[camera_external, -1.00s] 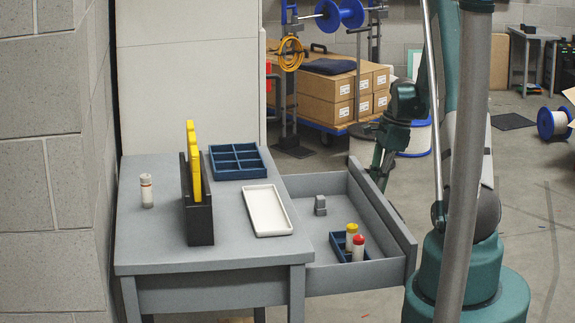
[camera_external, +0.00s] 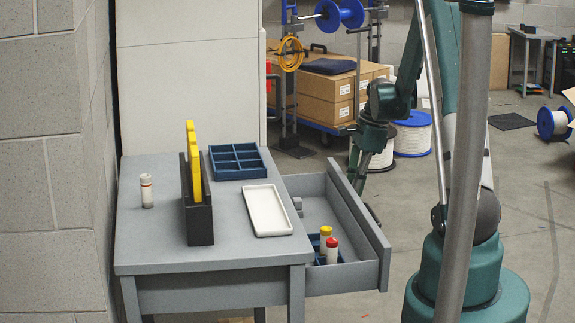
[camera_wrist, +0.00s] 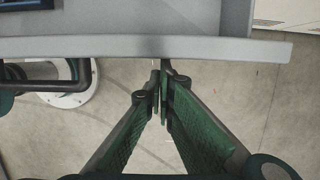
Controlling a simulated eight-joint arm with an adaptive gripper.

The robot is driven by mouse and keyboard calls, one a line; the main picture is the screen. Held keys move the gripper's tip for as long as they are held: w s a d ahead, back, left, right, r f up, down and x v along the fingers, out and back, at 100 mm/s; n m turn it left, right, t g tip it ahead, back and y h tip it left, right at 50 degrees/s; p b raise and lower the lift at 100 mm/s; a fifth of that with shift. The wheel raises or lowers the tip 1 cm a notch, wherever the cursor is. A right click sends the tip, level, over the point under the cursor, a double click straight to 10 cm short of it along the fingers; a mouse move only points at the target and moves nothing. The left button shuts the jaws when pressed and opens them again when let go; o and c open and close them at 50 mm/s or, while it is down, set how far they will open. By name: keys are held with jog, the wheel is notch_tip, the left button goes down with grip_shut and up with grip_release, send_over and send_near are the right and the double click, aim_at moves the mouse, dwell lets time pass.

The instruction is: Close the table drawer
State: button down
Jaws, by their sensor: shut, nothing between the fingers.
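The table drawer (camera_external: 361,228) sticks out from the right side of the grey table (camera_external: 138,245), partly open. Inside it are a small grey block, and a blue divided tray (camera_external: 316,243) with a yellow-capped bottle (camera_external: 325,238) and a red-capped bottle (camera_external: 332,251). My gripper (camera_wrist: 162,85) is shut and empty. In the wrist view its fingertips are at the outer face of the drawer front (camera_wrist: 150,47), appearing to touch it. In the external view the drawer front hides the fingertips; my wrist shows behind it.
On the tabletop stand a white tray (camera_external: 267,211), a blue compartment tray (camera_external: 237,172), a black holder (camera_external: 200,220) with yellow pieces and a small bottle (camera_external: 147,190). Boxes (camera_external: 325,98) and cable spools (camera_external: 413,136) are behind.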

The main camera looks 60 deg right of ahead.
jog(key=w+a, duration=1.4)
jog(key=shift+w+a+b, duration=0.25)
jog(key=shift+b, duration=0.1)
jog(key=shift+w+a, duration=0.1)
jog(key=shift+s+d, duration=1.55)
jog(key=shift+d, duration=0.05)
jog(key=p+v, duration=0.2)
jog(key=v, duration=0.8)
jog(key=shift+s+d, duration=0.1)
jog(key=shift+s, duration=0.05)
